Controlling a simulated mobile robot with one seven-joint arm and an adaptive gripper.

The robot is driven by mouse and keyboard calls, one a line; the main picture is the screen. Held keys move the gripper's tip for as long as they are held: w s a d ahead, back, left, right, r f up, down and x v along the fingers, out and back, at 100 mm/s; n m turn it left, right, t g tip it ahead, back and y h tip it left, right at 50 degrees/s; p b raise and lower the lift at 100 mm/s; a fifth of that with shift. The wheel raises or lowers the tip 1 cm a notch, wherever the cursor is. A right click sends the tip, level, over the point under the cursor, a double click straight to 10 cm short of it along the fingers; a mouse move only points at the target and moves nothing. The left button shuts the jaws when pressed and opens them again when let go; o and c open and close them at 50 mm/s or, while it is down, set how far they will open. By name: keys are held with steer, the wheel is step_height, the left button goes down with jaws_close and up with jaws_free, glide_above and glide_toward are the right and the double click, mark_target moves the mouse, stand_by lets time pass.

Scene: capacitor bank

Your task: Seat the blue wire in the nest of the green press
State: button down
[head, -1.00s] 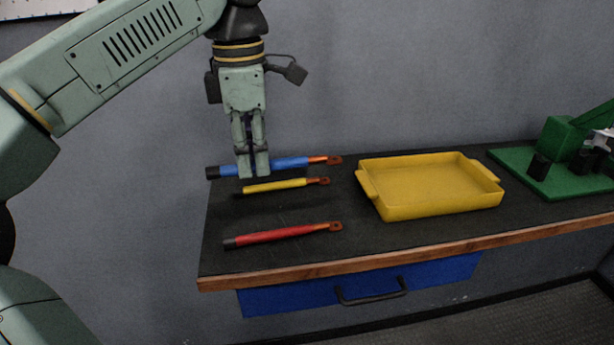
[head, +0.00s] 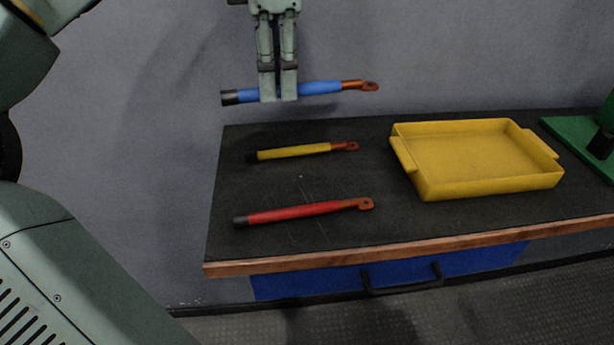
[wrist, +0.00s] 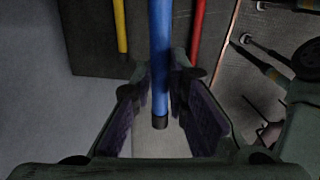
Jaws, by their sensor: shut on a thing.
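The blue wire (head: 318,88) has a black end at the left and a copper lug at the right. My gripper (head: 278,97) is shut on its blue middle and holds it level above the back of the bench. In the wrist view the blue wire (wrist: 161,60) runs between the two fingers (wrist: 165,108), its black end toward the camera. The green press (head: 592,135) stands at the right edge of the head view, mostly cut off. Its nest is out of view.
A yellow wire (head: 295,152) and a red wire (head: 300,212) lie on the black bench top (head: 375,225). A yellow tray (head: 490,186) stands between the wires and the press. A wall (head: 450,50) rises behind the bench.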

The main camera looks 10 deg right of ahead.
mark_target(284, 185)
step_height(284, 185, down, 16)
steer(key=shift+r+b, duration=0.25)
steer(key=shift+b, duration=0.35)
steer(key=shift+f, duration=0.25)
steer(key=c, duration=1.6)
jaws_free()
steer(key=shift+o, duration=0.2)
step_height(284, 185, up, 11)
steer(key=shift+s+a+b, duration=0.35)
steer(key=shift+a+b, duration=0.05)
